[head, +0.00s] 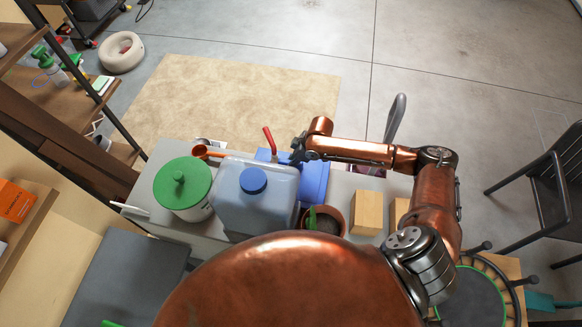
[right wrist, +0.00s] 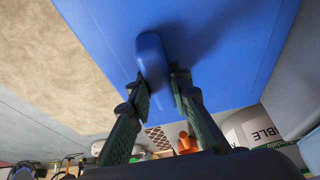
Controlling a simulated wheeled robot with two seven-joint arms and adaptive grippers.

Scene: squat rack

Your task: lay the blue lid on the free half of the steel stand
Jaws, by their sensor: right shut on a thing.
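The blue lid (head: 316,183) is a wide flat sheet behind the jug in the head view. In the right wrist view the blue lid (right wrist: 225,35) fills the top, with its rounded handle between the fingers. My right gripper (head: 301,154) is shut on that handle; its fingers (right wrist: 164,85) show on both sides of it. The head view does not show clearly whether the lid rests on something. I cannot pick out the steel stand for certain; the jug and lid cover part of that area. My left gripper is not in view.
A translucent jug (head: 256,207) with a blue cap stands close in front of the lid. A green-lidded tub (head: 183,187), a brown pot (head: 324,219) and wooden blocks (head: 366,212) crowd the grey table (head: 152,215). A red handle (head: 268,138) stands up beside the lid.

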